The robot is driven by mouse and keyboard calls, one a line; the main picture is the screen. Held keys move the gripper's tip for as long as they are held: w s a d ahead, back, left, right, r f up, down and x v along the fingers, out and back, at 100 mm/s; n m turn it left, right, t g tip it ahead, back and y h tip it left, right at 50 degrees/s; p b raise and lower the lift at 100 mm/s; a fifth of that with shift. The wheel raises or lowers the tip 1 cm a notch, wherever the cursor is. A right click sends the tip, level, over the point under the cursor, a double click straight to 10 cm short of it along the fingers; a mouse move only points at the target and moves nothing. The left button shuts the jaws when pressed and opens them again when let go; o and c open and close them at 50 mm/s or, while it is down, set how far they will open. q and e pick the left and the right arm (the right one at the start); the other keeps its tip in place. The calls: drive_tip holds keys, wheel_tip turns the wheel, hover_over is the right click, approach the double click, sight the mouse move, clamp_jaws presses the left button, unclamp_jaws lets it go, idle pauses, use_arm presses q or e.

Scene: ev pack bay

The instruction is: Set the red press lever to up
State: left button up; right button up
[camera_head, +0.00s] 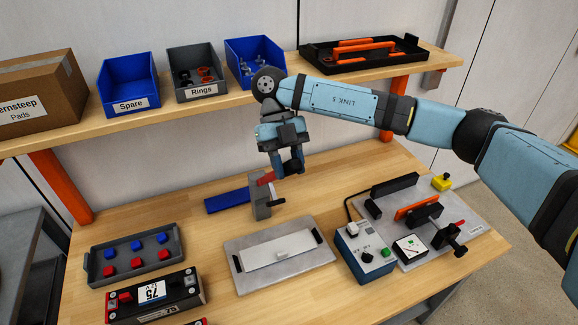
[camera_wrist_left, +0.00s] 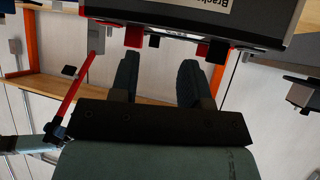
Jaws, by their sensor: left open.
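A short red lever (camera_head: 266,178) tilts up to the right at the top of a small grey upright press (camera_head: 261,203) on the bench. A dark handle sticks out at the press's right side. My right gripper (camera_head: 286,168) points down just above and right of the red lever, very near it. I cannot tell whether it touches the lever or how far its fingers are apart. My left gripper (camera_wrist_left: 157,75) shows only in the left wrist view, with its two fingers apart and nothing between them.
A blue strip (camera_head: 227,201) lies left of the press. In front are a grey plate (camera_head: 240,270), a tray of red and blue parts (camera_head: 92,270), and a control box (camera_head: 356,268). A clamp fixture (camera_head: 418,213) stands right. The shelf (camera_head: 215,102) holds bins above.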

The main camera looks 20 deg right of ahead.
drive_tip(key=o, duration=0.3)
drive_tip(key=shift+w+r, duration=0.1)
drive_tip(key=b+v, duration=0.1)
drive_tip(key=v, duration=1.2)
drive_tip(key=shift+w+r+b, duration=0.2)
drive_tip(key=shift+r+b, duration=0.05)
drive_tip(key=shift+b, duration=0.1)
drive_tip(key=shift+c, duration=0.2)
